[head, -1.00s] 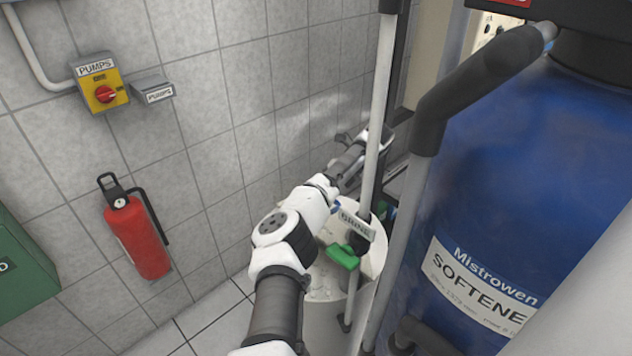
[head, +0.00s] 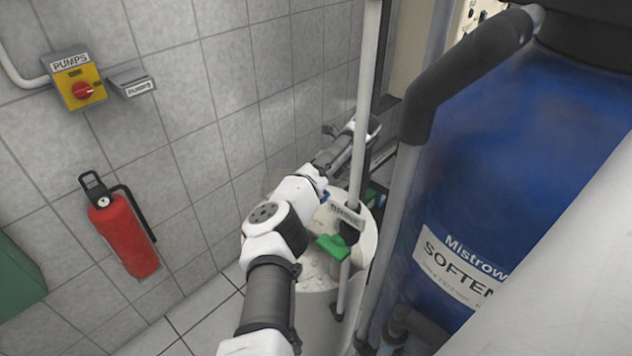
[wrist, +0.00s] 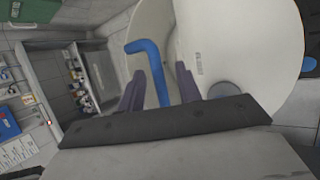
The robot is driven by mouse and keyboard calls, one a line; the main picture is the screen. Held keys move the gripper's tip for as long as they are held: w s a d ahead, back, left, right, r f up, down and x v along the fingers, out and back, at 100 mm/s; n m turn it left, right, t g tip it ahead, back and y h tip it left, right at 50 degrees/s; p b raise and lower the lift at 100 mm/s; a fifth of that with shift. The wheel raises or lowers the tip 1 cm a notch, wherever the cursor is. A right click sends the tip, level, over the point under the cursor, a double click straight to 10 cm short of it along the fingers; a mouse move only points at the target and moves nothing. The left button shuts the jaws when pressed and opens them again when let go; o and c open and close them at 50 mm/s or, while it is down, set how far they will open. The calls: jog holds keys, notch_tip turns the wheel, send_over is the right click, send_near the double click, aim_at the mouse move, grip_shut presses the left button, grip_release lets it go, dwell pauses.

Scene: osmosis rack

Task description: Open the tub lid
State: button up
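The white tub (head: 318,308) stands on the floor below my arm in the head view, beside a grey pipe. Its round white top is partly hidden by my arm and the pipe. In the wrist view a pale round surface, seemingly the tub lid (wrist: 235,45), fills the upper middle and right. A bent blue handle (wrist: 157,76) stands out over its left part. My gripper (wrist: 159,74) is open, with one finger on each side of the blue handle. A gap shows on the right finger's side; contact on the left is unclear. The fingertips are hard to make out in the head view.
A vertical pipe with a green valve handle (head: 332,246) stands close in front of the tub. The blue softener tank (head: 530,150) is at the right. A red fire extinguisher (head: 124,238) and a yellow pump switch (head: 79,83) are on the left wall. Floor shows at lower left.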

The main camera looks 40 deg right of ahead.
jog(key=v, duration=1.2)
dwell(0.3)
